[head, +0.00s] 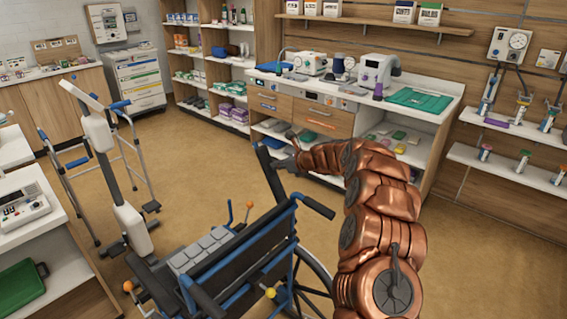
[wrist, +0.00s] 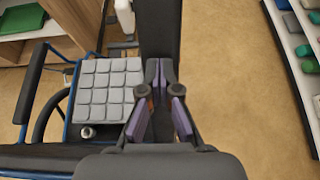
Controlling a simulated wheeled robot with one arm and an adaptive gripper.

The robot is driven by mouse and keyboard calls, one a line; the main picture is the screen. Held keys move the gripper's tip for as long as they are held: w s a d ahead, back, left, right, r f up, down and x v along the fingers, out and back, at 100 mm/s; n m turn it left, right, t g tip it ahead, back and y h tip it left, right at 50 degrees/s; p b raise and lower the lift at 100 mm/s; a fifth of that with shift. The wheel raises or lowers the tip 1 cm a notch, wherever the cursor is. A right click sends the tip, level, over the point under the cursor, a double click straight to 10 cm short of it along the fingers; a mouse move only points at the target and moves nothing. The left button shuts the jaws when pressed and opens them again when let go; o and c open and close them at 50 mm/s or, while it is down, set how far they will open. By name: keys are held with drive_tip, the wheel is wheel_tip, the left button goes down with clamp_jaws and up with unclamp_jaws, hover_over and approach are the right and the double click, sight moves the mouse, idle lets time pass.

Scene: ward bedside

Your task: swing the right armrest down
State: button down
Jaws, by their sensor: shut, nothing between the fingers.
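A wheelchair with a blue frame, dark backrest (head: 245,260) and grey padded seat (head: 200,248) stands in front of me, seen from behind. Its right armrest (head: 271,176) is a dark bar standing up steeply. In the wrist view the right armrest (wrist: 160,30) is a wide dark strip beyond my fingertips. My gripper (head: 284,160) is at the armrest's upper part, on its right side. In the wrist view my gripper (wrist: 160,72) has its purple-padded fingers together, with nothing between them. The tips overlap the armrest in the picture; I cannot tell whether they touch.
The left armrest (head: 151,284) lies lowered. A walker (head: 140,160) and a white-padded dark pole (head: 128,215) stand to the left. A counter with devices (head: 420,108) runs behind. A push handle (head: 314,206) sticks out near my arm. Floor (head: 195,170) is clear beyond the chair.

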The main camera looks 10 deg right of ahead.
drive_tip(key=shift+w+a+f, duration=0.25)
drive_tip(key=shift+w+a, duration=0.05)
drive_tip(key=shift+w, duration=0.1)
drive_tip(key=shift+w+a, duration=0.1)
